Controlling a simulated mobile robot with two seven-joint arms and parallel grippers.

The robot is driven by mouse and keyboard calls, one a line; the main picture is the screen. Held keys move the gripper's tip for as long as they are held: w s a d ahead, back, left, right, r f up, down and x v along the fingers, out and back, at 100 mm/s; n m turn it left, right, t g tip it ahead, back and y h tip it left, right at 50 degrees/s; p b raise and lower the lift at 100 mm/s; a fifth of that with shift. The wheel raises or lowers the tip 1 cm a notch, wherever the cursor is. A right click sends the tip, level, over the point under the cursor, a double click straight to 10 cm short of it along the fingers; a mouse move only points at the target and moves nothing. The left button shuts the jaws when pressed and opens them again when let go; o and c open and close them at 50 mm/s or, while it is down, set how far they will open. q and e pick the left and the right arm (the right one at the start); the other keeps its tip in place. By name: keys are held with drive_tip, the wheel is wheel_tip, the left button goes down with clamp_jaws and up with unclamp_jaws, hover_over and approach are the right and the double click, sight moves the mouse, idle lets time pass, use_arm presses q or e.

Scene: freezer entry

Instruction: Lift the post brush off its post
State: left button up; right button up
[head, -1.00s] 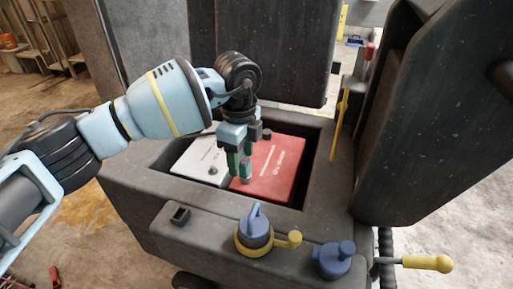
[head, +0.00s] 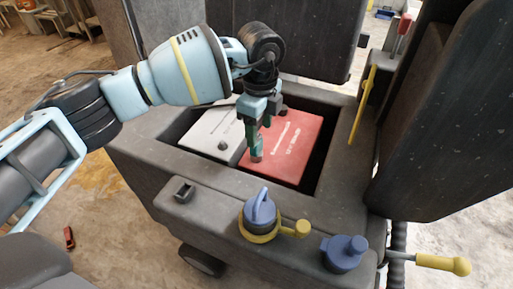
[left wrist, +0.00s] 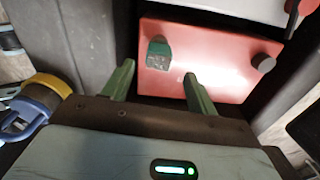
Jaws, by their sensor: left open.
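The post brush (head: 257,152) is a small teal-green piece with a greyish lower part. It stands at the near left corner of the red battery (head: 295,145), and its post is hidden. In the left wrist view the brush (left wrist: 158,53) shows just beyond and between the fingertips, on the red battery (left wrist: 215,45). My left gripper (head: 254,143) points down over that corner, with its fingers nearly overlapping from the head. In the wrist view its green fingers (left wrist: 159,72) are apart, with nothing held. My right gripper is not in view.
A white battery (head: 213,133) lies beside the red one in the dark bay. On the near ledge stand a blue cap with a yellow ring (head: 262,210) and a second blue cap (head: 344,252). The raised dark panel (head: 440,130) and yellow lever (head: 362,105) stand right.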

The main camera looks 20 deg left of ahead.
sight(256, 153)
use_arm(q)
drive_tip(key=f, duration=0.1)
drive_tip(key=f+b, duration=0.1)
drive_tip(key=f, duration=0.1)
drive_tip(key=f+b, duration=0.1)
drive_tip(key=f, duration=0.1)
drive_tip(key=shift+s+a+f, duration=0.1)
drive_tip(key=shift+a, duration=0.3)
drive_tip(key=shift+c, duration=0.6)
drive_tip(key=c, duration=1)
